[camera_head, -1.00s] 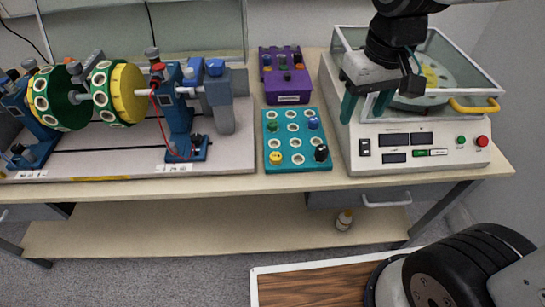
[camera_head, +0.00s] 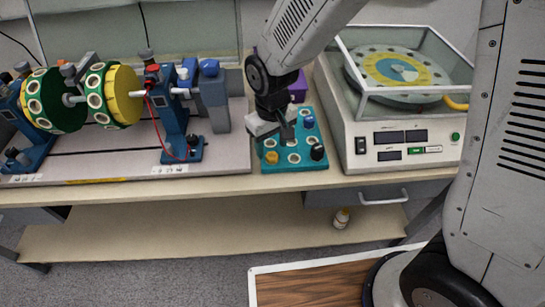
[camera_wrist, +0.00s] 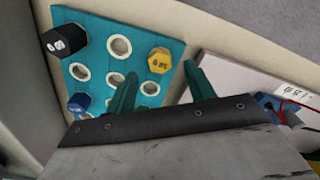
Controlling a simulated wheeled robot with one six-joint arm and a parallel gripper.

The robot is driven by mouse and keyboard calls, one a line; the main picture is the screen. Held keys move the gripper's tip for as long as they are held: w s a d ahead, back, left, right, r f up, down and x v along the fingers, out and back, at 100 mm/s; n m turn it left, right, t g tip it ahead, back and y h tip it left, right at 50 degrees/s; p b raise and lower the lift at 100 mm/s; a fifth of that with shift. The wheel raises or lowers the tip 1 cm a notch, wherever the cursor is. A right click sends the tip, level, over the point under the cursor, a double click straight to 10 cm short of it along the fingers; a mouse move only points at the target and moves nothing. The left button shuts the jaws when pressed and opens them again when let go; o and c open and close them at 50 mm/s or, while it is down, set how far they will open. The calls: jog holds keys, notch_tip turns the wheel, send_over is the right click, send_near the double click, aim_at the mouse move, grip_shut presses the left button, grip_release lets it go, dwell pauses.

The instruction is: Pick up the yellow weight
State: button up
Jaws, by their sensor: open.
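The yellow weight (camera_head: 271,157) stands in the front left hole of the teal tray (camera_head: 296,167). In the wrist view the yellow weight (camera_wrist: 159,60) shows its marked hexagonal top, ahead of the fingers and roughly between them. My gripper (camera_wrist: 165,88) is open, with its two green fingers apart and nothing between them. In the head view my gripper (camera_head: 275,138) is over the left part of the tray, and my arm hides part of it. The gap in height between fingers and weight is hard to tell.
A black weight (camera_wrist: 64,40) and a blue weight (camera_wrist: 79,102) stand in the same tray among empty holes. A rotor rig (camera_head: 85,95) is on the left. A balancing machine (camera_head: 400,140) is on the right. A purple holder (camera_head: 299,88) is partly hidden behind my arm.

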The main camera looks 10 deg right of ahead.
aim_at(272, 155)
jog(key=shift+f, duration=1.6)
jog(key=c, duration=1.1)
jog(key=shift+r, duration=0.1)
jog(key=shift+c, duration=0.2)
